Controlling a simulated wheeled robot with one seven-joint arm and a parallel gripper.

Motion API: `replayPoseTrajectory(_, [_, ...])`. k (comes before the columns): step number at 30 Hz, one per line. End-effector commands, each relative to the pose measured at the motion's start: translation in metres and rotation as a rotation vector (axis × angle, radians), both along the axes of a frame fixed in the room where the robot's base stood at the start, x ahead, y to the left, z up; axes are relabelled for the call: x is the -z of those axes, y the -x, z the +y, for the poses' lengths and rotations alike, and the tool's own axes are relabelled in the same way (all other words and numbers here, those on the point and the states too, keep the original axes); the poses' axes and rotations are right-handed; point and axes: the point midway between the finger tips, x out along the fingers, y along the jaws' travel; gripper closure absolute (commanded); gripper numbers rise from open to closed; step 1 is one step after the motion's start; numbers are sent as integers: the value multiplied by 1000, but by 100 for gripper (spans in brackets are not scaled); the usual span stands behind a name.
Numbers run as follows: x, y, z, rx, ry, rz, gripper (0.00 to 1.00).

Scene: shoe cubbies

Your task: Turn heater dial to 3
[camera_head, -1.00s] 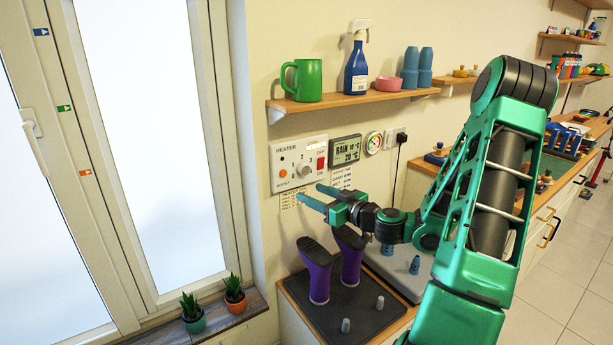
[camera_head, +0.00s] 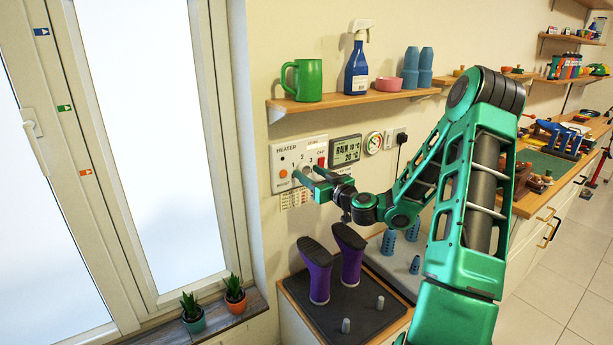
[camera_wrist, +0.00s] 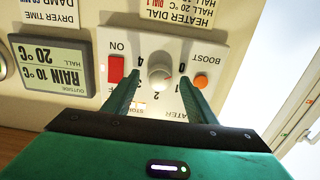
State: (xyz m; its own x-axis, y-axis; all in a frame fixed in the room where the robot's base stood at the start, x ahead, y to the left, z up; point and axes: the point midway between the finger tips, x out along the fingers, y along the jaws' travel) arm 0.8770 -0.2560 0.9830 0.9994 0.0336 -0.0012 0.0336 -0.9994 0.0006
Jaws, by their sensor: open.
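The heater panel (camera_head: 287,150) is a white plate on the wall below the shelf. In the wrist view it appears upside down, with a round grey-white dial (camera_wrist: 160,77) ringed by numbers. My gripper (camera_head: 309,172) is at the panel. In the wrist view its two green fingers (camera_wrist: 163,86) are apart, one on each side of the dial, with a gap on both sides. In the head view the fingers partly hide the dial.
A red switch (camera_wrist: 116,69) and an orange boost button (camera_wrist: 201,81) flank the dial. A weather display (camera_head: 346,149) hangs beside the panel. The wooden shelf (camera_head: 340,99) with a mug and bottle is above. Purple boots (camera_head: 319,274) stand on a dark mat below.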

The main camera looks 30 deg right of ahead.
Motion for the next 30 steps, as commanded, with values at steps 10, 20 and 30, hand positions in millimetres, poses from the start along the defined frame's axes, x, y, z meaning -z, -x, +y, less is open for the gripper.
replayPoseTrajectory(10, [0,-7,0,1,-1,0,48])
replayPoseTrajectory(20, [0,-6,0,1,-1,0,89])
replayPoseTrajectory(30, [0,-6,0,0,-78,3,89])
